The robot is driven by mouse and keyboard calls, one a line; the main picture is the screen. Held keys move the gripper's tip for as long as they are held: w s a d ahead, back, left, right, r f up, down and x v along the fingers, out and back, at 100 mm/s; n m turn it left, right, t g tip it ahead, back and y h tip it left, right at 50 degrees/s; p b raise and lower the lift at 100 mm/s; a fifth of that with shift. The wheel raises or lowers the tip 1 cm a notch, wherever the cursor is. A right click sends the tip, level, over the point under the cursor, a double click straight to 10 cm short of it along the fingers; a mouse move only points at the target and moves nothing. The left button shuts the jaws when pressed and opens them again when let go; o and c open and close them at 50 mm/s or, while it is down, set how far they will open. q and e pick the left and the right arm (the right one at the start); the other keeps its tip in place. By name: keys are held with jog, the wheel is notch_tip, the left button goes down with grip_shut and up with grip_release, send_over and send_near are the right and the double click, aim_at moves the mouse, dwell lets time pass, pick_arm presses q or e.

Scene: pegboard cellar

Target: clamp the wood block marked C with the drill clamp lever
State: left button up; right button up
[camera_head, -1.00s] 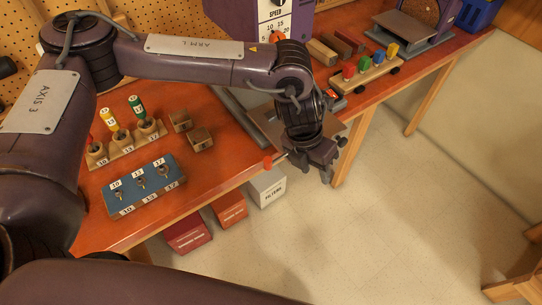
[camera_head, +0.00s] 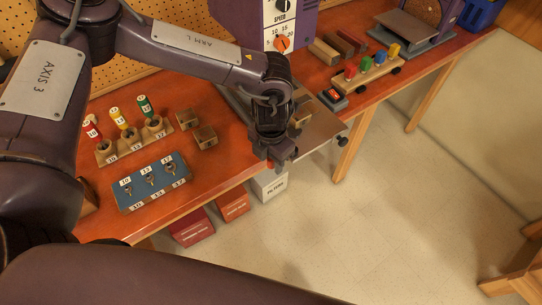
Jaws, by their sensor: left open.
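A wood block (camera_head: 301,112) sits on the grey metal drill table (camera_head: 318,133), partly hidden behind my left wrist; no letter on it can be read. The red-orange tip of the clamp lever (camera_head: 270,163) shows at the table's front left edge; the rest of the lever is hidden. My left gripper (camera_head: 281,163) points down, open, with its fingers right beside the lever tip; I cannot tell whether they touch. The purple drill press (camera_head: 246,22) stands behind. Two more wood blocks, a nearer one (camera_head: 205,137) and a farther one (camera_head: 187,119), lie on the bench. My right gripper is not in view.
On the orange bench (camera_head: 225,165) are a blue key board (camera_head: 152,182) and a rack of colored-handled tools (camera_head: 130,143) at left. A toy peg cart (camera_head: 368,72) and a red switch box (camera_head: 333,97) are at right.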

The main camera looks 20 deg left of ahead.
pick_arm(q)
jog(key=shift+f, duration=0.1)
grip_shut()
jog(key=shift+w, duration=0.1)
dwell(0.3)
